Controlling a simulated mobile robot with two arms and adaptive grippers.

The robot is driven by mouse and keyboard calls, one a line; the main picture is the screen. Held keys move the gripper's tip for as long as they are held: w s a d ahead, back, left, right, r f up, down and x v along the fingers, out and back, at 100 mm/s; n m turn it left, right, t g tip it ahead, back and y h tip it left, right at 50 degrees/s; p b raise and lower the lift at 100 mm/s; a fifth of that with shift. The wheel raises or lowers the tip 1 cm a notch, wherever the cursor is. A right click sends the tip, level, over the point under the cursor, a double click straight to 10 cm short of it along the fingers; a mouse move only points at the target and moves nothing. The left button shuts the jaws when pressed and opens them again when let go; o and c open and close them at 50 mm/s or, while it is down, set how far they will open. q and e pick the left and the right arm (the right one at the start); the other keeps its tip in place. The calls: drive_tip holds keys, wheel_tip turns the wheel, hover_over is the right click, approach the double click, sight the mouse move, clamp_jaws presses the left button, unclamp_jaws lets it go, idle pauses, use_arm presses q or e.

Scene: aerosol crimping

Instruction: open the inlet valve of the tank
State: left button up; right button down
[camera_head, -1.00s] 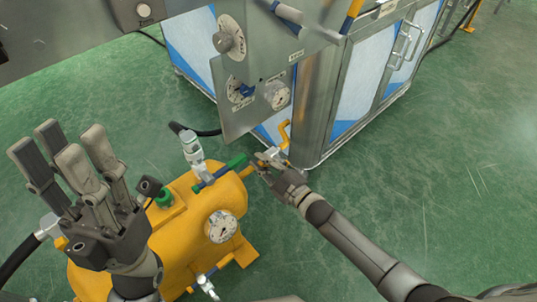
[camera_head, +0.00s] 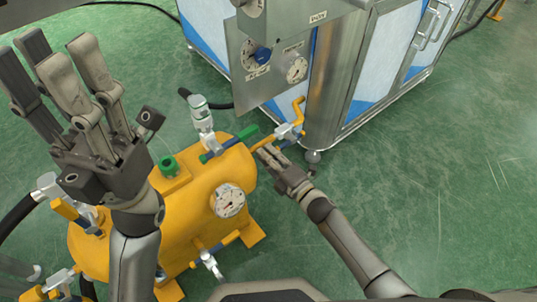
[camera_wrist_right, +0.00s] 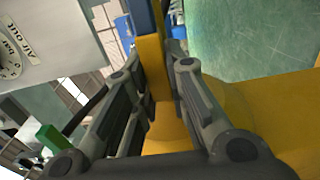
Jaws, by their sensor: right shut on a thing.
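The yellow tank (camera_head: 185,225) lies on the green floor, with a round gauge (camera_head: 229,201) on its side. At its right end a small metal valve (camera_head: 288,131) has a yellow lever (camera_head: 263,143) pointing down-left. My right gripper (camera_head: 266,152) is at this lever. In the right wrist view my right gripper (camera_wrist_right: 158,95) is shut with a yellow bar (camera_wrist_right: 152,65) between its fingers; the exact contact is partly hidden. My left gripper (camera_head: 55,75) is open and empty, fingers up, left of the tank. I cannot tell from labels which valve is the inlet.
A valve with a green lever (camera_head: 232,145) stands on the tank's top. A metal panel (camera_head: 262,92) with a gauge and blue knob hangs beside a steel cabinet (camera_head: 335,75). Another yellow-handled valve (camera_head: 66,209) is at the left. Floor on the right is clear.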

drive_tip(key=shift+f, duration=0.3)
drive_tip(key=c, duration=1.4)
unclamp_jaws()
drive_tip(key=v, duration=1.2)
drive_tip(key=shift+r, duration=0.1)
